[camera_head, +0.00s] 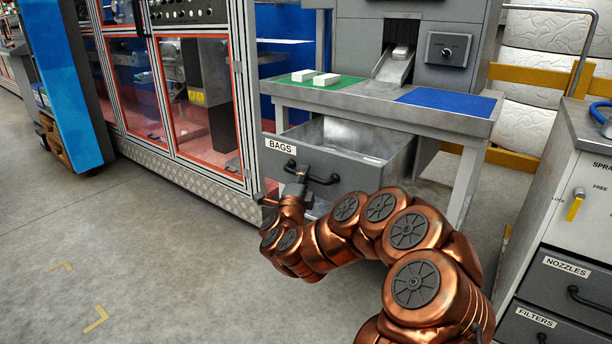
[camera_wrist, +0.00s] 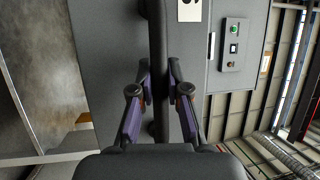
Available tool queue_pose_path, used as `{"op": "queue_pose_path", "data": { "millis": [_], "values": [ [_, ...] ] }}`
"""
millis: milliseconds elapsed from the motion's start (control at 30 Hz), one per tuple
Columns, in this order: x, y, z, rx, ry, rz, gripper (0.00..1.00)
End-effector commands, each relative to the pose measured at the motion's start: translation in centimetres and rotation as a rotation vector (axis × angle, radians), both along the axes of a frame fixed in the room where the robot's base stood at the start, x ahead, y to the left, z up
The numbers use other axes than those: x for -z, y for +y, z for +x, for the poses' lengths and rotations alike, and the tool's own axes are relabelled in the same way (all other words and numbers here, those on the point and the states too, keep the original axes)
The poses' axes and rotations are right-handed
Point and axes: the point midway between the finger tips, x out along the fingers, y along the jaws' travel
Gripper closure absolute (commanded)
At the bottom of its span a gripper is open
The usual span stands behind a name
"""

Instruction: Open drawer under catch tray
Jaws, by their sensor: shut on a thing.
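The grey drawer (camera_head: 325,171) labelled BAGS stands pulled out below the grey catch tray (camera_head: 371,103), and part of its bare inside shows. Its black bar handle (camera_head: 321,180) runs across the front. My gripper (camera_head: 296,186) is shut on the left part of this handle. In the wrist view the handle (camera_wrist: 157,50) runs upright between the fingers of my gripper (camera_wrist: 158,98). The drawer front (camera_wrist: 105,65) fills the middle there, and the drawer's inside shows at the left. My own arm hides the lower right of the drawer in the head view.
The catch tray has a green mat (camera_head: 313,88) with white blocks and a blue mat (camera_head: 447,101). A grey cabinet (camera_head: 565,235) with drawers NOZZLES and FILTERS stands at right. A glazed, orange-edged machine (camera_head: 197,100) stands at left. The floor at front left is clear.

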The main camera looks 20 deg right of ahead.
Motion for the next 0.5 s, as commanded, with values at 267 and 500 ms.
{"op": "queue_pose_path", "data": {
  "millis": [267, 500],
  "values": [
    [0.02, -0.08, 0.0, 0.001, 0.0, 0.0, 0.65],
    [0.0, -0.21, -0.01, 0.002, 0.0, 0.0, 0.59]
  ]
}}
